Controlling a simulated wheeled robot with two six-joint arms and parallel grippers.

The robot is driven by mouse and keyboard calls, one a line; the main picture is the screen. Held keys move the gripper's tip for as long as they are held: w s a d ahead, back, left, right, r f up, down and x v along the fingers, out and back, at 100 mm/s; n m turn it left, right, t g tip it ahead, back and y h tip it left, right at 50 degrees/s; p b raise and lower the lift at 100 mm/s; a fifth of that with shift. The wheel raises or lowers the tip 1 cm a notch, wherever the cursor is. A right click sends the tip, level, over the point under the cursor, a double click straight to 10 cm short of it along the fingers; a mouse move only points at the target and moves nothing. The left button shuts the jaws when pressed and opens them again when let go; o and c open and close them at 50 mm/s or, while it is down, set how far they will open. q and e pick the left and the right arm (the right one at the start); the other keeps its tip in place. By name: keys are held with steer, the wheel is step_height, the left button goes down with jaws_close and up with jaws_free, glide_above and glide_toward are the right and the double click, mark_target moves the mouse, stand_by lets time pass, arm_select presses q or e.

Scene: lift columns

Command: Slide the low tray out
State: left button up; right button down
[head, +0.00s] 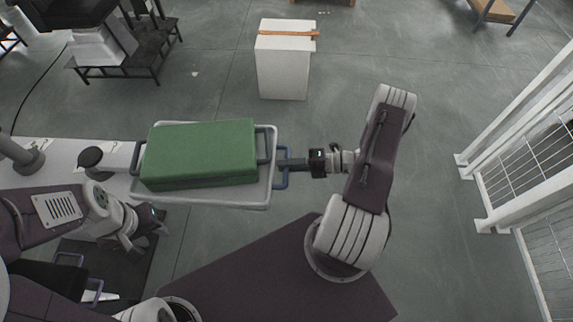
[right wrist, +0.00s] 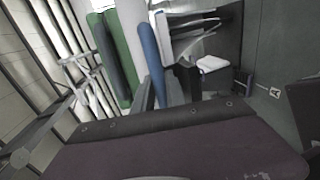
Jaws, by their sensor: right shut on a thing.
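A pale grey tray (head: 268,195) lies left of centre in the head view, with a green box (head: 203,152) on it. A blue handle (head: 281,180) stands at its right end. My right gripper (head: 288,164) is shut on that handle. In the right wrist view the blue handle (right wrist: 152,60) rises in front of the jaws, with the green box (right wrist: 118,60) behind it. The tray juts out to the right over the floor. My left gripper (head: 143,228) hangs below and left of the tray, apart from it; its jaw opening is unclear.
A white block with an orange strip (head: 285,60) stands on the floor beyond the tray. A dark stepped stand (head: 140,55) is at the upper left. White railings (head: 520,150) run along the right.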

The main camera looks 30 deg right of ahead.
steer(key=shift+d, duration=0.1)
stand_by(0.7)
steer(key=f+b+v, duration=0.3)
steer(key=b+v, duration=0.1)
steer(key=v, duration=1)
steer(key=shift+s+d, duration=0.3)
steer(key=shift+d, duration=0.05)
steer(key=c, duration=1.4)
jaws_free()
steer(key=shift+o, duration=0.2)
steer(key=shift+w+a, duration=0.1)
